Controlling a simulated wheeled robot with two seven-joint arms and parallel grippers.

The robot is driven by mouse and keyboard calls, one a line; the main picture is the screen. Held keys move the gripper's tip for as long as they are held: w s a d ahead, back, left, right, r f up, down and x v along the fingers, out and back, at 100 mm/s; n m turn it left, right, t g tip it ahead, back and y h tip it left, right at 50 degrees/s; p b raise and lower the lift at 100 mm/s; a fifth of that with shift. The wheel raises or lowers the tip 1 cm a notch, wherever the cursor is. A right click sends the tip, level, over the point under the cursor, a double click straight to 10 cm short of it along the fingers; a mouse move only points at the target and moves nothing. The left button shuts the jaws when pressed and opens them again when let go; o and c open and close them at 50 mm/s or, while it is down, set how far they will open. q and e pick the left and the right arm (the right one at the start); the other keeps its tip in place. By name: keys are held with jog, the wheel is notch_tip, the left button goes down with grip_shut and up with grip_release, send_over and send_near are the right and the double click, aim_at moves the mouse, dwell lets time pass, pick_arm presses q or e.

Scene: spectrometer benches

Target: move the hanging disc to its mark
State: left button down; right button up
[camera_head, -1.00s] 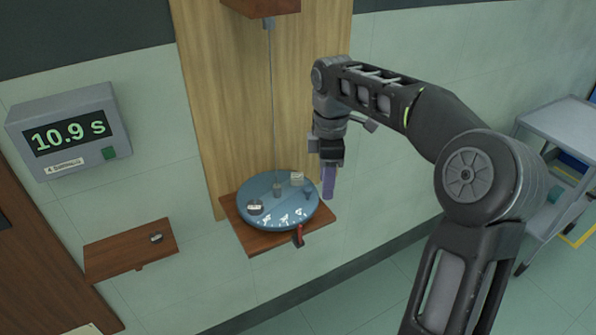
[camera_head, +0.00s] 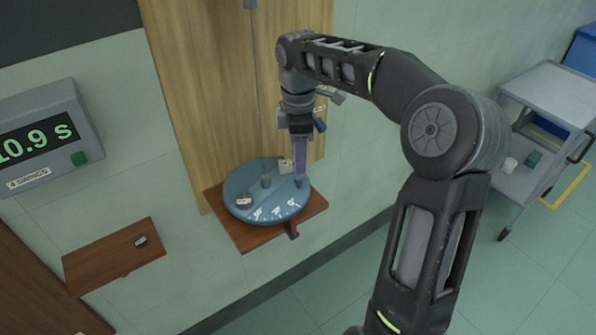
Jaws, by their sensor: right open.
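The hanging disc (camera_head: 240,182) is blue and round, with white marks along its front edge. It hangs on a thin wire (camera_head: 259,110) just over a wooden shelf (camera_head: 226,228) on the wall. A small weight (camera_head: 244,201) with a white label and another labelled piece (camera_head: 285,166) sit on it. My left gripper is out of view.
A display box (camera_head: 45,135) reading 10.9 s is on the wall at left. A smaller wooden shelf (camera_head: 100,262) below it holds a small dark weight (camera_head: 141,241). A grey cart (camera_head: 555,95) stands at right. The floor between is clear.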

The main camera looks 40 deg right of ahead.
aim_at(298, 177)
notch_tip(298, 177, down, 6)
jog(key=shift+f+p, duration=0.1)
jog(key=shift+p, duration=0.3)
jog(key=shift+c, duration=0.2)
grip_shut()
dwell(1.0)
